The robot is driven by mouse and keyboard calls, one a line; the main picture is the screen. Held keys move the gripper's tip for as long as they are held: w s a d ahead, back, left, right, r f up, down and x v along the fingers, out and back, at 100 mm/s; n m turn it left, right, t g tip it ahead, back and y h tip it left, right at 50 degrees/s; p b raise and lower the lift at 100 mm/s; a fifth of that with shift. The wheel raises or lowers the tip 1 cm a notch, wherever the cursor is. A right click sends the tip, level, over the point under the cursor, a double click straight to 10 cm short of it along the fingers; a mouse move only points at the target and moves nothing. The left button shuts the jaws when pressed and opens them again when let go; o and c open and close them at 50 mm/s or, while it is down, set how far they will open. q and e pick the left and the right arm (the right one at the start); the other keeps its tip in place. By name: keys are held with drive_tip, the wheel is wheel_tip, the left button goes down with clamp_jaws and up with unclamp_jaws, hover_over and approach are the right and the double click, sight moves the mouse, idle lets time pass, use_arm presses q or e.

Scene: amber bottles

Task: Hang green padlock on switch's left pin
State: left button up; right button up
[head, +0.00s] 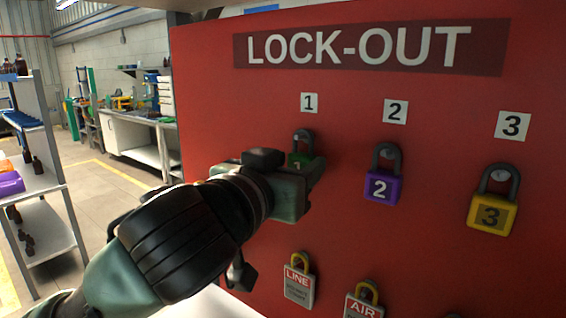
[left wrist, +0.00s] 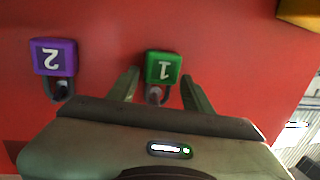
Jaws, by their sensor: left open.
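The green padlock (head: 301,161), marked 1, hangs by its dark shackle on a pin under label 1 of the red LOCK-OUT board. My left gripper (head: 316,177) is at the green padlock and covers part of it in the head view. In the left wrist view the green padlock (left wrist: 163,68) shows between the two spread fingers of my left gripper (left wrist: 160,90), with a gap on each side. The fingers are open and hold nothing. The switch and its left pin are not in view. My right gripper is not in view.
A purple padlock (head: 382,188) and a yellow padlock (head: 492,214) hang to the right on the red board (head: 440,130). Tags marked LINE (head: 298,286) and AIR (head: 363,304) hang below. A shelf (head: 45,190) with bottles stands at left, with open floor beside it.

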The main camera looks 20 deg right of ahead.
use_arm(q)
drive_tip(key=shift+w+d, duration=0.35)
drive_tip(key=shift+w, duration=0.05)
clamp_jaws()
drive_tip(key=shift+r, duration=0.2)
drive_tip(key=shift+r+p, duration=0.3)
drive_tip(key=shift+p, duration=0.2)
drive_tip(key=shift+a, duration=0.1)
drive_tip(key=a+v, duration=0.1)
drive_tip(key=v, duration=0.6)
drive_tip(key=shift+w+f, duration=0.15)
drive_tip(key=shift+w, duration=0.3)
idle(0.3)
